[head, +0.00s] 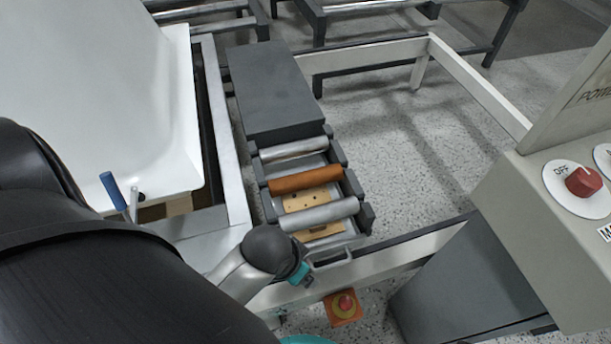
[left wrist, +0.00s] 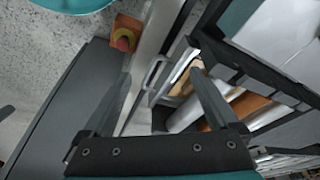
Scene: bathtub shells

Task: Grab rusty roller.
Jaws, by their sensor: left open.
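The rusty roller (head: 305,180) is an orange-brown cylinder lying across a dark frame, between two silver rollers. In the left wrist view the rusty roller (left wrist: 247,104) shows at the right, partly hidden by the frame and beyond the right finger. My left gripper (left wrist: 162,82) is open, its two fingers apart with nothing held between them. It is off to the side of the rusty roller, not around it. In the head view my left arm reaches the near end of the roller frame; its fingers cannot be made out. My right gripper is not in view.
The near silver roller (head: 319,214) and far silver roller (head: 293,149) flank the rusty one. A dark cover (head: 273,90) lies behind. A handle (head: 331,259) and a red stop button (head: 345,303) are at the near end. A control box (head: 545,225) stands right.

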